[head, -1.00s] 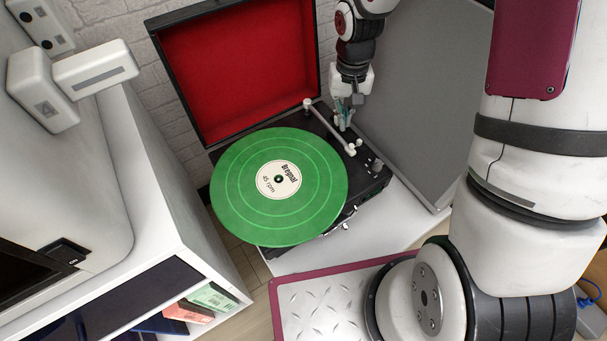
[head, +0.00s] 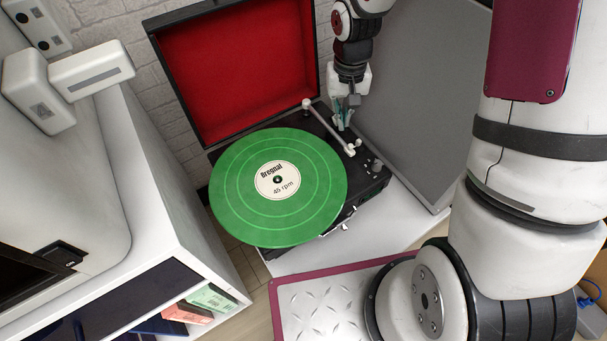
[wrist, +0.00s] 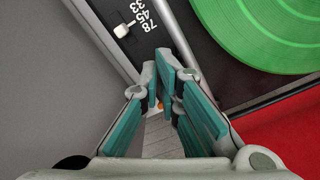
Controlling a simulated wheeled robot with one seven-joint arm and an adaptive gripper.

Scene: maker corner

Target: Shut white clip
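My gripper (head: 341,127) points down at the back right of the record player, close beside the pale tonearm (head: 330,126). In the wrist view the teal-padded fingers of my gripper (wrist: 167,82) are close together, with a narrow gap. A small orange spot and a pale part show in that gap; I cannot tell whether the fingers press on anything. No white clip can be made out for certain; the fingers hide the spot between them. The record player (head: 367,172) stands with its red-lined lid (head: 240,70) open.
A green record (head: 235,200) lies on the platter, left of my gripper. A white speed switch (wrist: 122,30) sits by the deck's edge. A grey panel (head: 425,100) stands close on the right. A white shelf (head: 165,215) is at the left.

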